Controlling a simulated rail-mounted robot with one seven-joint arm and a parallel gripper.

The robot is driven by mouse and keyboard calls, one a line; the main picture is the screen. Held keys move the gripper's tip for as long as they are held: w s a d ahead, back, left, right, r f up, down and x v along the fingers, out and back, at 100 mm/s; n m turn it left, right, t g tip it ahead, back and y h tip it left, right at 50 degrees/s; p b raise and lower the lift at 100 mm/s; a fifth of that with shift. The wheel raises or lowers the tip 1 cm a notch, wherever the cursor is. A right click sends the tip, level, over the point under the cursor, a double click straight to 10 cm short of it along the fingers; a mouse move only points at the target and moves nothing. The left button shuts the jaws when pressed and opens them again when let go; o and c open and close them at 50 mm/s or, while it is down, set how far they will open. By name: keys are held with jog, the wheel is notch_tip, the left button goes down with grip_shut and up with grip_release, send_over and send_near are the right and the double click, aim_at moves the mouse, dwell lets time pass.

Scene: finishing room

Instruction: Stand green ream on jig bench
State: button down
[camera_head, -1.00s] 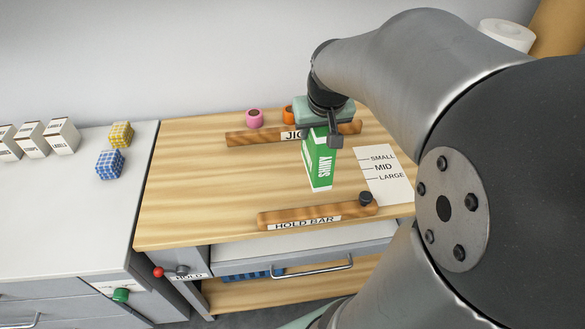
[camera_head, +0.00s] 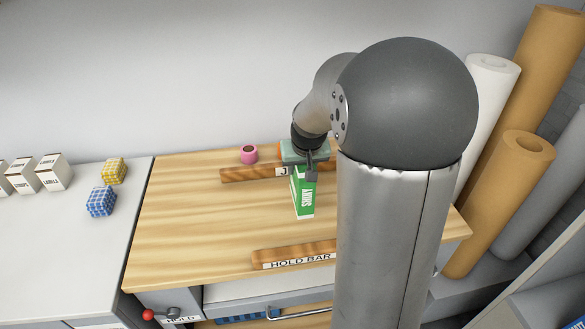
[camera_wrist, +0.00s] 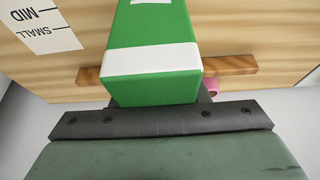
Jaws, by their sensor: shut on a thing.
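The green ream (camera_head: 303,196) is a tall green box with a white label, upright over the jig bench (camera_head: 200,225) between the back jig bar (camera_head: 240,173) and the front hold bar (camera_head: 290,256). My gripper (camera_head: 306,165) is above it and shut on its upper part. In the wrist view the ream (camera_wrist: 150,60) extends away from the jaws, with a white band across it. I cannot tell whether its bottom touches the bench top. My arm hides the bench's right part in the head view.
A pink tape roll (camera_head: 248,154) sits behind the jig bar. Blue (camera_head: 101,201) and yellow (camera_head: 114,171) checked packs and several white boxes (camera_head: 38,174) stand on the left counter. Tall paper rolls (camera_head: 505,180) stand at the right. The bench's left half is clear.

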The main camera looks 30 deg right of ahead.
jog(key=shift+a+x, duration=0.1)
jog(key=shift+x, duration=1.05)
jog(key=shift+a+x, duration=0.15)
jog(key=shift+x, duration=1)
jog(key=shift+s+f, duration=0.1)
jog(key=shift+f, duration=0.15)
jog(key=c, duration=0.8)
grip_release()
jog(key=shift+s, duration=0.1)
